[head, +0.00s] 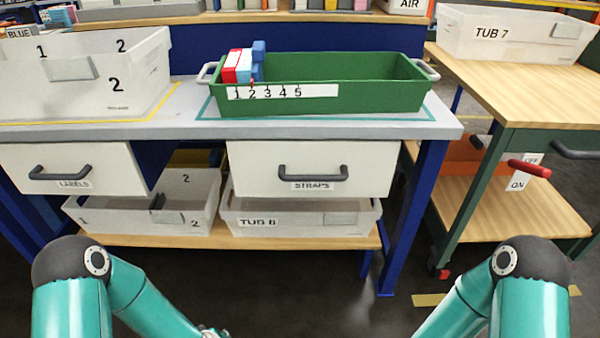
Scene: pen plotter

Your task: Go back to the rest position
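My two teal arms show at the bottom corners of the head view, both low and in front of the bench. The left arm bends down toward the bottom edge, where only a small grey piece of it shows. The right arm also runs down out of the picture. Neither gripper's fingers can be seen, so whether they hold anything is hidden. The green tray (370,97) stands on the grey bench (180,130), apart from both arms. Red, white and blue blocks (240,65) stand at its left end, above a label strip numbered 1 to 5.
A white tub (100,85) stands on the bench at left. Drawers labelled LABELS (70,160) and STRAPS (310,155) are under the benchtop. TUB 8 (300,218) sits on the lower shelf. A wooden cart (530,85) with TUB 7 (510,35) and a red-handled lever (530,168) is at right.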

